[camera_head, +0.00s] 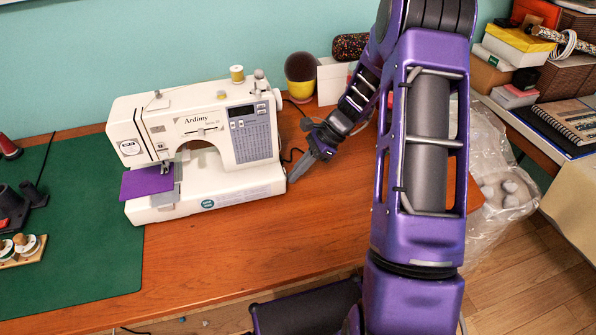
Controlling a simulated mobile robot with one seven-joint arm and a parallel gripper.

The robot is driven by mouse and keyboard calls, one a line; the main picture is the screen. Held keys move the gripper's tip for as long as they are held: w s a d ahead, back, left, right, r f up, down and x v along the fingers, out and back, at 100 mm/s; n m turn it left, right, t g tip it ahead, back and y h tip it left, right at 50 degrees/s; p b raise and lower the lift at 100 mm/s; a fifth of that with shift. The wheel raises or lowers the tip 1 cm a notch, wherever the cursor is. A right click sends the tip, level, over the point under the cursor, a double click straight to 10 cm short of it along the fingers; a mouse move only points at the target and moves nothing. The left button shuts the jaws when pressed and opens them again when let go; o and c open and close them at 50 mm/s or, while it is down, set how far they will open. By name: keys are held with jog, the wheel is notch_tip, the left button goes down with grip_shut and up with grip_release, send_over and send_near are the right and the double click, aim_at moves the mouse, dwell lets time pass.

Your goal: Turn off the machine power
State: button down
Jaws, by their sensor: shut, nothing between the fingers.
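The white sewing machine (203,143) stands upright on the wooden table, with a keypad panel on its right front and purple cloth (147,181) under its needle area. My gripper (294,176) is at the machine's lower right end, its tips very near or touching that side; I cannot tell which. It is shut and holds nothing. The machine's right side face, where a dark cable (292,156) runs, is mostly turned away, and I cannot make out a power switch there.
A green mat (85,262) with spools covers the table's left. A yellow cup (301,90) with a dark round top stands behind my gripper. Boxes and notebooks fill the right shelf. The wooden tabletop (225,255) before the machine is clear.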

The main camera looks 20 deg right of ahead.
dwell(0.3)
jog(key=shift+r+p, duration=0.75)
jog(key=shift+p, duration=0.05)
jog(key=p+v, duration=0.2)
jog(key=v, duration=1.5)
jog(key=shift+d, duration=0.3)
jog(key=shift+d+f+p, duration=0.1)
jog(key=shift+p, duration=0.2)
